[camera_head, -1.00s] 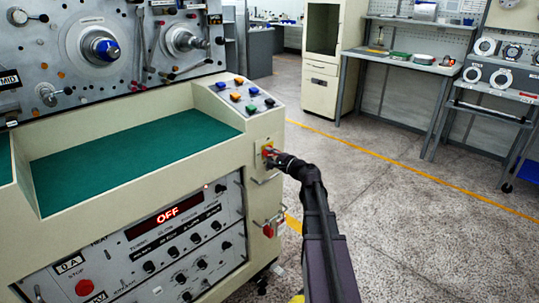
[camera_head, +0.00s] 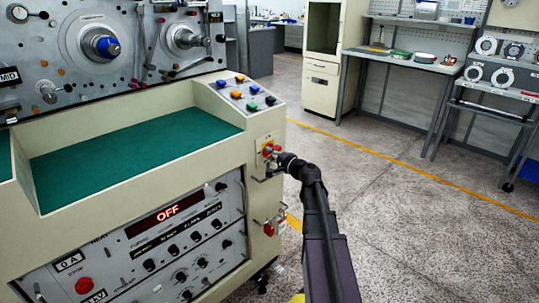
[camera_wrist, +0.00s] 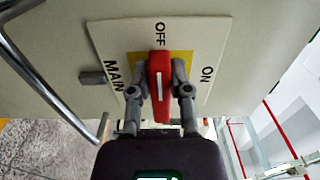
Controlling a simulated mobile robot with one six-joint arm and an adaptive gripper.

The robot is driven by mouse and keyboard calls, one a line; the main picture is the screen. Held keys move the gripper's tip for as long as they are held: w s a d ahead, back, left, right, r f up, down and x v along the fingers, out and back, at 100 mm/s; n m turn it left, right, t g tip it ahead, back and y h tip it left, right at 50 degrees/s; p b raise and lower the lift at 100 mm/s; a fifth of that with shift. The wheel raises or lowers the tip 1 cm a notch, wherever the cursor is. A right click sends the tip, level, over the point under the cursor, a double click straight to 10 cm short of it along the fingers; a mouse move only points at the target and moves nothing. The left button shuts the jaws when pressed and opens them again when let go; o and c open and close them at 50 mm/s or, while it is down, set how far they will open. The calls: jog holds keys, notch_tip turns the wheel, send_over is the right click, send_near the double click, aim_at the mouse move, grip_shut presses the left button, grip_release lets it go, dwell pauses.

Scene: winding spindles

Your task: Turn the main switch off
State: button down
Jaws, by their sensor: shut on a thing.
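The main switch is a red handle (camera_wrist: 160,72) with a white line, on a yellow square of a pale plate (camera_wrist: 212,45) marked MAIN, OFF and ON. The white line points to OFF. In the wrist view my gripper (camera_wrist: 160,93) has one finger on each side of the handle and is shut on it. In the head view the red switch (camera_head: 270,149) sits on the right end of the cream machine (camera_head: 120,178), with my gripper (camera_head: 272,163) at its lower side, small and partly hidden.
The machine's display (camera_head: 168,215) reads OFF in red. A metal rail (camera_wrist: 40,75) runs close to the left of the switch plate, and a red knob (camera_head: 269,229) sits lower on the machine's side. The floor (camera_head: 400,220) to the right is open, with a workbench (camera_head: 400,60) beyond.

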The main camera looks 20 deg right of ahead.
jog(key=c, duration=0.6)
grip_release()
jog(key=shift+w+r, duration=0.2)
jog(key=shift+w, duration=0.1)
jog(key=shift+o, duration=0.2)
jog(key=shift+f, duration=0.2)
jog(key=shift+s, duration=0.15)
jog(key=shift+v, duration=0.8)
jog(key=v, duration=1)
